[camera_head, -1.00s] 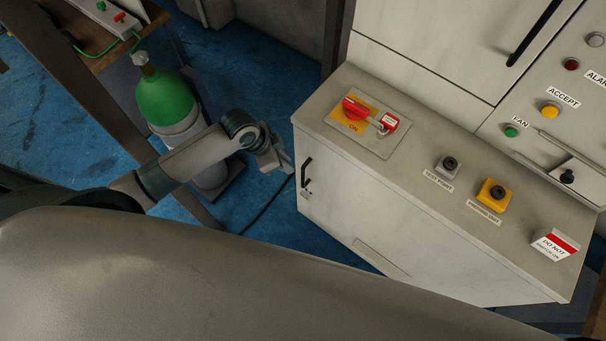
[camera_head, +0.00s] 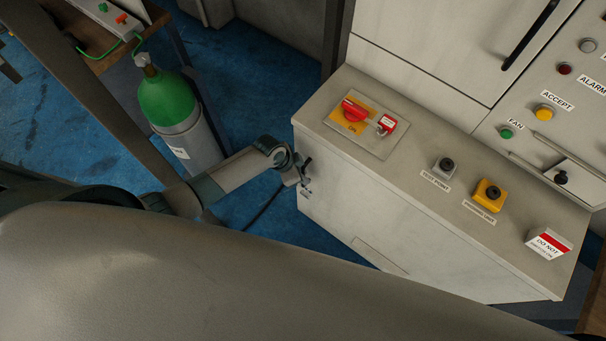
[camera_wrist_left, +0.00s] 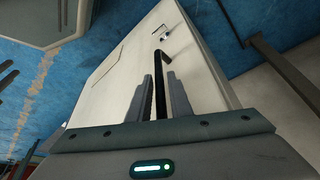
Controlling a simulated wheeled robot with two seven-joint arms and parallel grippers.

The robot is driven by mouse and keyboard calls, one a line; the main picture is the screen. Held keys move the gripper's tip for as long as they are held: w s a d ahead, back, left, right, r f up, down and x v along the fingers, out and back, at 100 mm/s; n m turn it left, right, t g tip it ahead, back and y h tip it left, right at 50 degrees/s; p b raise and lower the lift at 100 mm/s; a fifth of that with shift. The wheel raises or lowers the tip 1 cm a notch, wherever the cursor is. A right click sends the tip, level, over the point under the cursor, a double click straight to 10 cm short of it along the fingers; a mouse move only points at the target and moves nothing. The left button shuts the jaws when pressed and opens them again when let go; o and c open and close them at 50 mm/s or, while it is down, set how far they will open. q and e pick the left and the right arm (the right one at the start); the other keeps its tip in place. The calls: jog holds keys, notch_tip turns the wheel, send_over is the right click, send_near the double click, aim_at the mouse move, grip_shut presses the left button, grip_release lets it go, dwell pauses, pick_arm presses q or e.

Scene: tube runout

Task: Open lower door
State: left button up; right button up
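The lower door (camera_head: 345,230) is the pale front panel of the low cabinet and looks closed. Its black handle (camera_head: 306,165) is upright near the door's left edge, partly hidden by my left gripper (camera_head: 301,173). In the left wrist view, the handle (camera_wrist_left: 161,85) runs between the two fingers of my left gripper (camera_wrist_left: 162,92), with a finger close on each side. I cannot tell whether the fingers press on it. A small lock or label (camera_wrist_left: 164,37) sits beyond the handle. My right gripper is not in view.
The cabinet top (camera_head: 400,165) carries a red rotary switch (camera_head: 354,111), a grey button box (camera_head: 443,166), a yellow one (camera_head: 488,194) and a warning sign (camera_head: 549,245). A green-topped gas cylinder (camera_head: 175,115) stands left of the cabinet. Blue floor (camera_head: 290,235) shows before the door.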

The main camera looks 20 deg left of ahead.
pick_arm(q)
jog(key=shift+d+f, duration=0.1)
jog(key=shift+f, duration=0.2)
grip_shut()
